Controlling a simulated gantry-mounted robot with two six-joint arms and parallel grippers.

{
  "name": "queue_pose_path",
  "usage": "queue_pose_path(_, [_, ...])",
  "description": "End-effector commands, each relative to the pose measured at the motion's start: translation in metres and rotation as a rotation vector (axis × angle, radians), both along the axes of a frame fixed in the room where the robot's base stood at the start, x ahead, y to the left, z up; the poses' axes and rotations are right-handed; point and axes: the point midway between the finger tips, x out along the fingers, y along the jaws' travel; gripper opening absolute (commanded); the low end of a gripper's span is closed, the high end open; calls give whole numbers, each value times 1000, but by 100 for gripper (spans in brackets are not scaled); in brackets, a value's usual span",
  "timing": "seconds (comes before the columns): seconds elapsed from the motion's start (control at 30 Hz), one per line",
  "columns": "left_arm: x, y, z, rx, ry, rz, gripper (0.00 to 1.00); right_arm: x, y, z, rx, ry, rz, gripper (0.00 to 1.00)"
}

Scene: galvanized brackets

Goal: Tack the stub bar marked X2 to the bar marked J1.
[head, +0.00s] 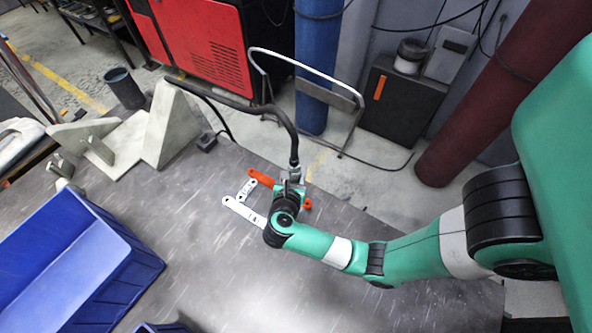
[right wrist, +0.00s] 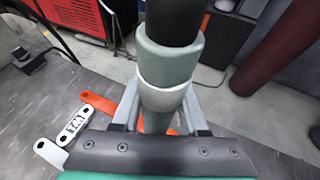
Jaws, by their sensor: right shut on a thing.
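My right gripper (head: 291,186) is shut on a welding torch (head: 295,172), whose thick grey-and-black body fills the middle of the right wrist view (right wrist: 165,60). A short pale stub bar (head: 246,190) with dark marking lies on the table; its marking also shows in the right wrist view (right wrist: 75,128), but I cannot read it surely. A longer pale bar (head: 243,211) lies at its near end, partly hidden by my gripper. An orange bar (head: 261,177) lies at its far end and runs under the torch. The torch tip is hidden. My left gripper is not in view.
A blue bin (head: 120,243) stands at the left on the steel table (head: 330,295). Grey angled blocks (head: 170,125) stand at the back left. The torch's black hose (head: 240,105) arches over the table's back edge. The table's near middle is clear.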

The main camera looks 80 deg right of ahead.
Motion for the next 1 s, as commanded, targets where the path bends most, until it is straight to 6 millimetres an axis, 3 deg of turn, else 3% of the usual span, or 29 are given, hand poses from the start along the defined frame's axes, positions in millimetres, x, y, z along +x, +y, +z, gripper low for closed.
queue_pose_path(0.43, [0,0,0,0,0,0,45,-1,1,-3,7,5,1,0])
queue_pose_path(0.8, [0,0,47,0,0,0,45,0,0,50,3,2,1,0])
queue_pose_path(1.0, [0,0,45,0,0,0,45,0,0,49,2,1,0,0])
